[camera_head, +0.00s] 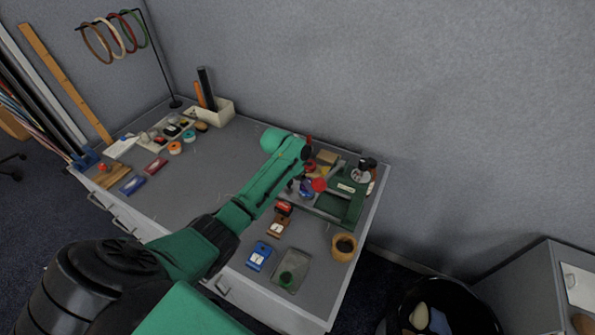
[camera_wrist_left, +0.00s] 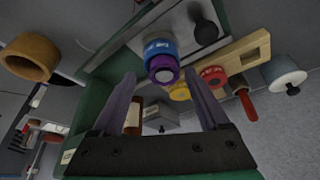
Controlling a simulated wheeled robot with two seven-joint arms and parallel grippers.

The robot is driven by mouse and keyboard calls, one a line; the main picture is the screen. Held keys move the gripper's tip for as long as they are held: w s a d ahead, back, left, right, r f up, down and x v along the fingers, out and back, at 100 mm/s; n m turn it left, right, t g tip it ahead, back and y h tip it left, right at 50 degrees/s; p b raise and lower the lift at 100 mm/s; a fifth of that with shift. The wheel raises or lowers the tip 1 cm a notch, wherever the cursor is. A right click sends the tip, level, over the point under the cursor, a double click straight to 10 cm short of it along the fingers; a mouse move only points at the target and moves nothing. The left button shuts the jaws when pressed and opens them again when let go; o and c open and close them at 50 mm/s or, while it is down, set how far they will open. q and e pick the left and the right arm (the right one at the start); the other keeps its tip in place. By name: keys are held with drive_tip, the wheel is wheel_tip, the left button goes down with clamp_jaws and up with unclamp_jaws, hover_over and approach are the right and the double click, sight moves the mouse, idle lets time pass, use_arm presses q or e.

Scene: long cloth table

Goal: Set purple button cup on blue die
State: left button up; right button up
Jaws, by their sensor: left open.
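The purple button cup (camera_wrist_left: 164,72) shows in the left wrist view as a small round purple piece with a darker centre. It lies against the near end of the blue die (camera_wrist_left: 158,47), a short blue cylinder with a white label, and looks seated on it. My left gripper (camera_wrist_left: 160,76) is open, one finger on each side of the cup, with gaps visible. In the head view a blue piece (camera_head: 306,189) shows beside my green left arm, which hides much of that spot. The purple cup cannot be made out there. My right gripper is not in view.
A green press base (camera_head: 352,203) stands at the right of the table. A red round piece (camera_head: 319,184) is close to the blue one. A wooden cup (camera_head: 343,247), a blue box (camera_head: 259,256) and a grey tray (camera_head: 301,264) lie nearer. The table middle is clear.

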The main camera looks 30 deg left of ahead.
use_arm(q)
drive_tip(key=v, duration=1)
drive_tip(key=shift+r+b, duration=0.35)
drive_tip(key=shift+b, duration=0.1)
drive_tip(key=shift+s+a+f, duration=0.1)
drive_tip(key=shift+s, duration=0.05)
